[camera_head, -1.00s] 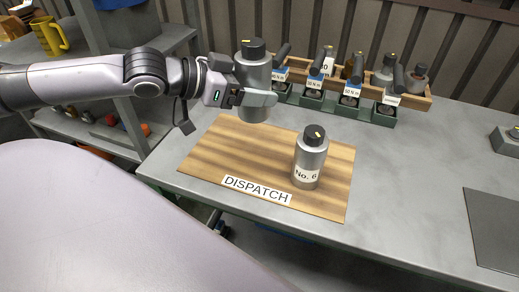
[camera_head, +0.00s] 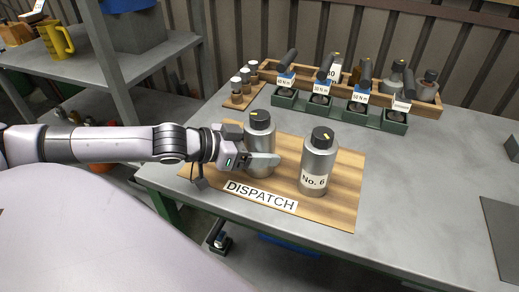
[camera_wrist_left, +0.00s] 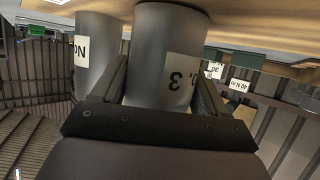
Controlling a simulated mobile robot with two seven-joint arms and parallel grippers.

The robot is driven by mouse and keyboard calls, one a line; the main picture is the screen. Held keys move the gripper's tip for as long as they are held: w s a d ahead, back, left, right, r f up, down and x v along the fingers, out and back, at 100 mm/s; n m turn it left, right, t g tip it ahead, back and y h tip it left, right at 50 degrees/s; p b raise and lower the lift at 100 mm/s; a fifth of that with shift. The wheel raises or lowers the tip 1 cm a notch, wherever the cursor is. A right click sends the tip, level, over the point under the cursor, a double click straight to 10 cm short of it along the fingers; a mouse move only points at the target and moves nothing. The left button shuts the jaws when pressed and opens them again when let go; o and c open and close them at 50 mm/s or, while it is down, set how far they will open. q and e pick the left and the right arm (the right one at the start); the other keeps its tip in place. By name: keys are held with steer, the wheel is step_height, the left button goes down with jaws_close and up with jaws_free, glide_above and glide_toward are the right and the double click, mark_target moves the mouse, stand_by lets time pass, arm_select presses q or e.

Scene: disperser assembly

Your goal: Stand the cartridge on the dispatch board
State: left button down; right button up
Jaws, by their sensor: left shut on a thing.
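A grey cartridge (camera_head: 260,132) with a black cap is held upright in my left gripper (camera_head: 262,162). A second grey cartridge, labelled No. 6 (camera_head: 318,160), stands upright on the board just to the right, apart from the held one. My right gripper is not in view.
Behind the board is a green rack (camera_head: 338,112) with several labelled tools, and a wooden tray (camera_head: 425,106) with bottles. A small wooden stand (camera_head: 243,97) with several small bottles is at the back left.

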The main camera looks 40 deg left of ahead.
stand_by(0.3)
arm_select(q)
jaws_free()
steer(key=shift+f, duration=0.15)
steer(key=shift+s+a, duration=0.1)
steer(key=shift+s, duration=0.05)
